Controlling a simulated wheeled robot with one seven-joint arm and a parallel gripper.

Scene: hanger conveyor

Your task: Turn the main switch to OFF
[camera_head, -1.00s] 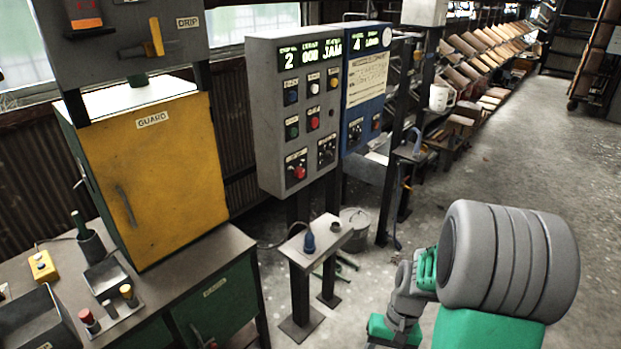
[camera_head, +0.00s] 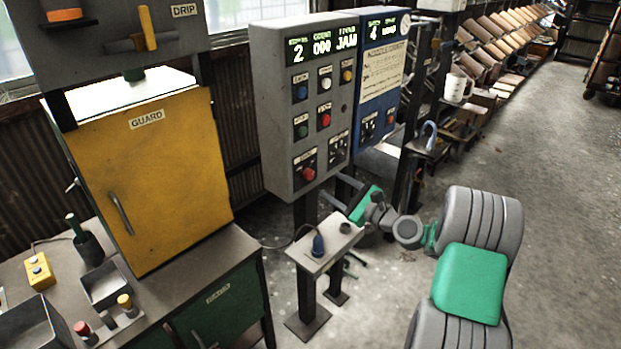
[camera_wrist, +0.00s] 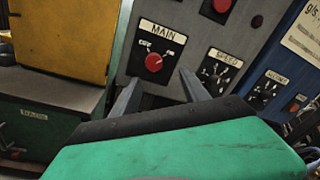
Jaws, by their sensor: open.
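The main switch (camera_head: 308,174) is a round red knob on a dark plate at the lower left of the grey control panel (camera_head: 268,110). In the wrist view the red main switch (camera_wrist: 153,62) sits under a MAIN label, with small position marks above it that are too blurred to read surely. My gripper (camera_wrist: 160,86) is open, its two grey fingers spread below and either side of the knob in that picture, with no visible contact. In the head view my gripper (camera_head: 346,186) is low beside the panel, right of the switch, partly against dark posts.
The SPEED dial (camera_wrist: 217,73) is right of the main switch, and another red button (camera_wrist: 221,5) is above. A small stand (camera_head: 325,243) with a blue plug stands below the panel. The yellow guard cabinet (camera_head: 150,180) is at left. Open floor lies at right.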

